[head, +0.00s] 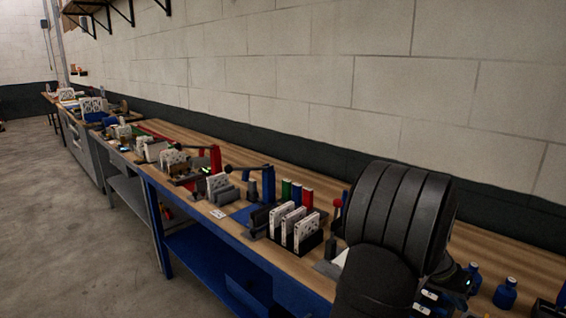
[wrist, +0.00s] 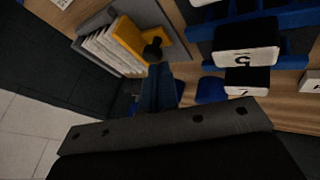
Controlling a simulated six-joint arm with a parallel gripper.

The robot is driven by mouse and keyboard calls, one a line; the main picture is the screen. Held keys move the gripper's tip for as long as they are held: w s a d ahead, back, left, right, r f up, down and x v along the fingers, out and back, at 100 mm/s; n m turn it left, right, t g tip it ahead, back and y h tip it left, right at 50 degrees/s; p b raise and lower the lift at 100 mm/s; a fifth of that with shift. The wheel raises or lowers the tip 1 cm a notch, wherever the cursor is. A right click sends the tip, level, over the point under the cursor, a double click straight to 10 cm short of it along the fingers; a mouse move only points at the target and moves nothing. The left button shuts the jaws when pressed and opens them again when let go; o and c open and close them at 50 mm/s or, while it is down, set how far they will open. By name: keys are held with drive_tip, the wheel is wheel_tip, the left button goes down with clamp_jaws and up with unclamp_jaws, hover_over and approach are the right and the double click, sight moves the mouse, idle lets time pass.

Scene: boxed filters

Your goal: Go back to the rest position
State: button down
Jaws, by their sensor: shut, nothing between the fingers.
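My gripper (wrist: 157,72) shows in the wrist view as two dark fingers close together, with nothing seen between them. It points over the bench, near a grey holder (wrist: 165,22) with a row of white filters (wrist: 99,50) and a yellow block (wrist: 127,38). I cannot tell whether the fingertips touch anything.
White filters (head: 294,226) stand in a black rack on the wooden bench (head: 340,196), left of my arm. Green, blue and red boxes (head: 296,192) stand behind them. Blue bottles (head: 505,293) stand at right. White-labelled blocks (wrist: 246,58) lie right of the fingers. A block wall runs behind.

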drive_tip(key=shift+x, duration=1.2)
drive_tip(key=shift+s, duration=0.1)
drive_tip(key=c, duration=0.9)
unclamp_jaws()
drive_tip(key=shift+r, duration=0.1)
drive_tip(key=o, duration=0.3)
drive_tip(key=shift+r, duration=0.1)
drive_tip(key=o, duration=0.6)
drive_tip(key=r+m, duration=0.1)
drive_tip(key=s+r+m, duration=0.1)
drive_tip(key=r+m, duration=0.1)
drive_tip(key=r+m+y, duration=0.1)
drive_tip(key=m, duration=0.1)
drive_tip(key=shift+s+a+r+t, duration=0.3)
drive_tip(key=shift+s+a, duration=0.1)
drive_tip(key=s+a+r+m+t+y, duration=0.1)
drive_tip(key=s+a+r+m+t, duration=0.2)
drive_tip(key=r+m, duration=0.7)
drive_tip(key=a+x, duration=0.1)
drive_tip(key=x, duration=0.9)
drive_tip(key=shift+f+m+g, duration=0.3)
drive_tip(key=shift+f, duration=0.3)
drive_tip(key=shift+s, duration=0.15)
